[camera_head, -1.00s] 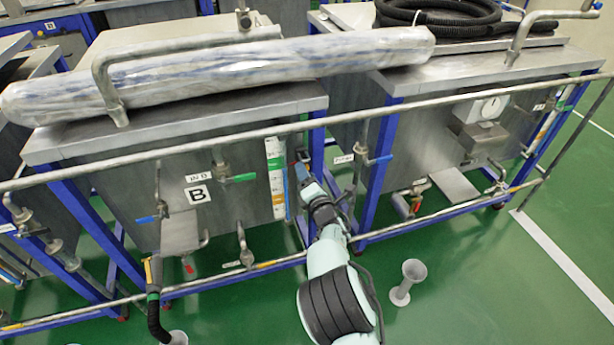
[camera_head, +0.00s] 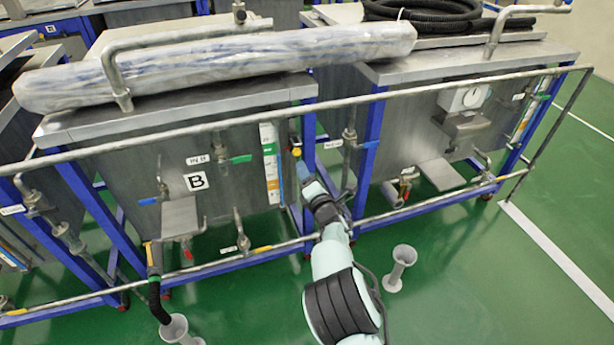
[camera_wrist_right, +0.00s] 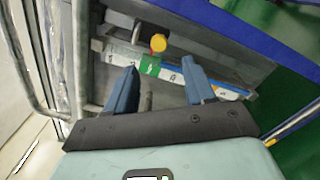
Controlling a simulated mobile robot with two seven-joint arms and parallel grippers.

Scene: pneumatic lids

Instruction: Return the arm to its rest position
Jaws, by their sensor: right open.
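My right arm (camera_head: 330,255) reaches up from the bottom of the head view, past the front pipe rail, toward the tank marked B. My right gripper (camera_head: 302,172) is at the tank's right edge, just below a small yellow knob (camera_head: 296,152). In the right wrist view the two blue fingers of the gripper (camera_wrist_right: 157,72) are apart with nothing held between them. The yellow knob (camera_wrist_right: 158,43) stands just beyond the fingertips, apart from them. My left gripper is not in view.
A long metal rail (camera_head: 300,107) runs across the front of the tanks, with a lower rail (camera_head: 405,209) beneath. Blue frame posts (camera_head: 373,150) stand right of the gripper. A grey floor funnel (camera_head: 400,262) stands right of my arm. The green floor at right is clear.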

